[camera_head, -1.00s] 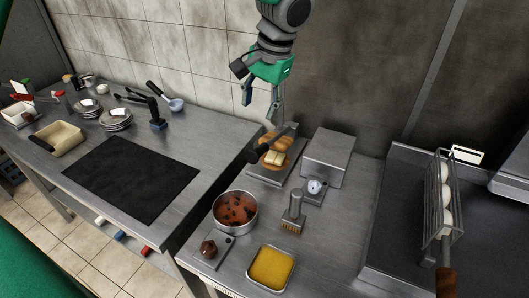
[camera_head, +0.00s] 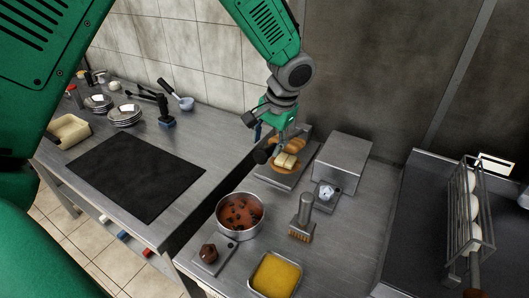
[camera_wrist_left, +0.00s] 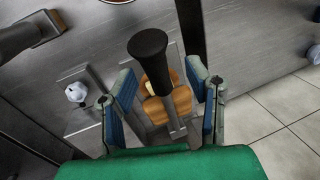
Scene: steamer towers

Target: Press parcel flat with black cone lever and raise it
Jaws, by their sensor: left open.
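The press lever has a black cone-shaped handle (camera_head: 262,156) on a grey metal rod, near the wall end of the steel counter. In the left wrist view the black cone (camera_wrist_left: 147,42) points up, and the parcel (camera_wrist_left: 150,92) is partly hidden behind the lever. My left gripper (camera_head: 271,136) is open above the press. In the left wrist view the open fingers (camera_wrist_left: 160,78) are on either side of the lever rod, apart from it. My right gripper is not in view.
A steel box (camera_head: 343,160) and a small dial (camera_head: 326,192) stand right of the press. A pot of red sauce (camera_head: 240,214), a brush (camera_head: 303,215) and a yellow tray (camera_head: 275,275) stand nearer. A rack (camera_head: 471,215) is at the right. The black mat (camera_head: 135,175) is clear.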

